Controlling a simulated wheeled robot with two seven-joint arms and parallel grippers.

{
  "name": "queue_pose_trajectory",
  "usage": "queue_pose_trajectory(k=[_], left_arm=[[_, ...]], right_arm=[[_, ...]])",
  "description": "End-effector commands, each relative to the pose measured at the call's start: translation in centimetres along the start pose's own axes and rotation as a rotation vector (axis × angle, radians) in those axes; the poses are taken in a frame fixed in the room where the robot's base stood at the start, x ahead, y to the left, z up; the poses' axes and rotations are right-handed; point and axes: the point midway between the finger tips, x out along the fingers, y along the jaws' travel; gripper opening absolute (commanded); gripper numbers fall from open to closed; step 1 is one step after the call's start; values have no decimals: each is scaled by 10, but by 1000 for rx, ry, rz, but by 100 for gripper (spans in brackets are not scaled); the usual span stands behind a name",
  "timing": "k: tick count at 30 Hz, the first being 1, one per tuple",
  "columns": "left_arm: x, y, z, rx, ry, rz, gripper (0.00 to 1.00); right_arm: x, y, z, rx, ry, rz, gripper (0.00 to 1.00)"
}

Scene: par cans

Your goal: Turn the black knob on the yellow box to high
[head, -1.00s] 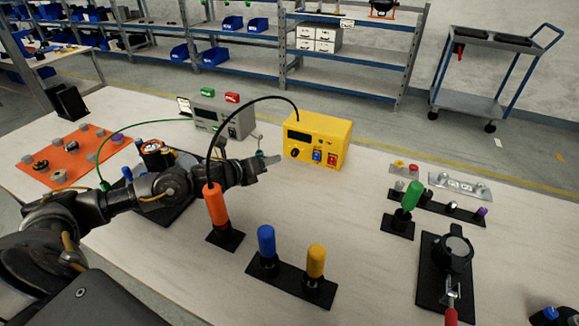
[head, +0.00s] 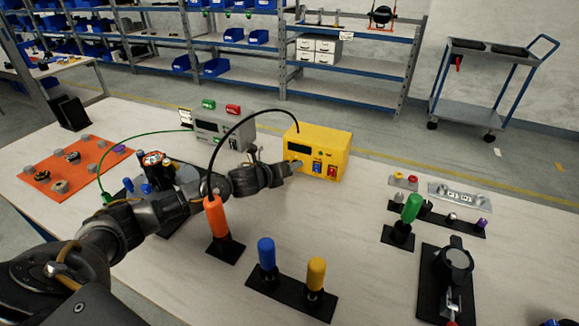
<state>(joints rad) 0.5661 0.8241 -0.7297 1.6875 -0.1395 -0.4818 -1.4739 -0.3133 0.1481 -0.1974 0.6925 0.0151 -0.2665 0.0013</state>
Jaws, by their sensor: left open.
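The yellow box (head: 330,146) stands at the back middle of the table, with a dark display, a blue and a red socket on its front. Its black knob was at the lower left of the front face and is now hidden behind my left gripper. My left gripper (head: 293,167) is at that corner of the box, its fingertips close to the front face. It is open; I cannot tell whether the fingers touch the knob. My right gripper is not in view.
A grey box (head: 208,126) stands left of the yellow one. An orange-handled tool (head: 216,216), blue (head: 267,254) and yellow (head: 316,273) handles stand in front. A black cable arches over my left wrist.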

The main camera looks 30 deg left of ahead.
Motion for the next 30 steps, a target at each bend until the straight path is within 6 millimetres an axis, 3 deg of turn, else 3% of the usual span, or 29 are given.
queue_pose_trajectory(k=[9,20,30], left_arm=[[3,0,0,1,0,1,44],[3,0,0,0,0,1,0],[3,-1,-1,59,4,25,0]], right_arm=[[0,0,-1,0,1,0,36],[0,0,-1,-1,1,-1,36],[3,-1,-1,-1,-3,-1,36]])
